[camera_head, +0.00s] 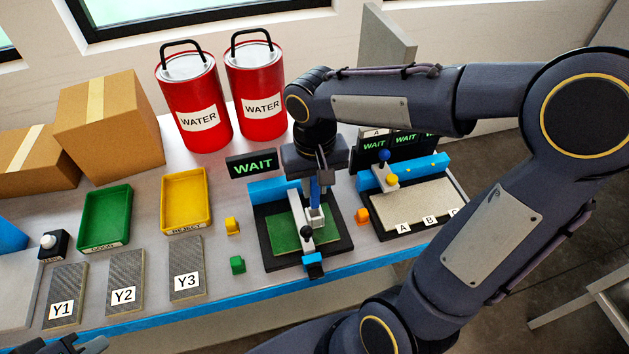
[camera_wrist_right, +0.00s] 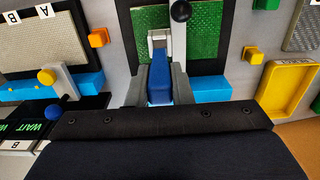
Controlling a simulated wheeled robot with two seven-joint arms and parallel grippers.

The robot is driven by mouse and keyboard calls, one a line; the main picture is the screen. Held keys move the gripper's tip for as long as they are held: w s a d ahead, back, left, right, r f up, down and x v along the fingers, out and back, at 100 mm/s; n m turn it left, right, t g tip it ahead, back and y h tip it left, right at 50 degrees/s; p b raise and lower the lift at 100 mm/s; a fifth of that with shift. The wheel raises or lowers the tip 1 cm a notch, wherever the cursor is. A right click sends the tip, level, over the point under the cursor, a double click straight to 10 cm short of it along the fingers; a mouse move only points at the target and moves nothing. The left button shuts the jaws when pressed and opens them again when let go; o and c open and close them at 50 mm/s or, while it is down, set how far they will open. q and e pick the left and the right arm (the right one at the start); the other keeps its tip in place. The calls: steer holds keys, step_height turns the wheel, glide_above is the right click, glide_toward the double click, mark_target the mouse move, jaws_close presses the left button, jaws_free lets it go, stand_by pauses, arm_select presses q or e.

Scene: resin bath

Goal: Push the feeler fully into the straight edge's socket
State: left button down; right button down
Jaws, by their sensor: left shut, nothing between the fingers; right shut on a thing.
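My right gripper (camera_head: 316,186) is shut on the blue feeler (camera_head: 315,194), upright over the straight edge. The wrist view shows the blue feeler (camera_wrist_right: 158,84) between the two grey fingers (camera_wrist_right: 158,98). The straight edge (camera_head: 297,208) is a pale grey bar with a black knob, lying across a green plate in a black frame. Its pale socket (camera_head: 316,214) is at the feeler's lower end, and also shows in the wrist view (camera_wrist_right: 157,38). I cannot tell how deep the feeler sits. My left gripper (camera_head: 78,346) is shut and empty at the bottom left edge, partly cut off.
A green tray (camera_head: 106,243) and a yellow tray (camera_head: 185,229) stand left of the fixture, with plates Y1, Y2 and Y3 (camera_head: 186,264) in front. A second station (camera_head: 425,201) lies to the right. Red water cans (camera_head: 194,95) and "WAIT" displays (camera_head: 252,164) stand behind.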

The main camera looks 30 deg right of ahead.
mark_target(315, 202)
steer(key=shift+f+b, duration=1.9)
steer(key=shift+f, duration=0.6)
steer(key=shift+f+b, duration=0.45)
steer(key=shift+f, duration=0.1)
steer(key=c, duration=1.2)
jaws_free()
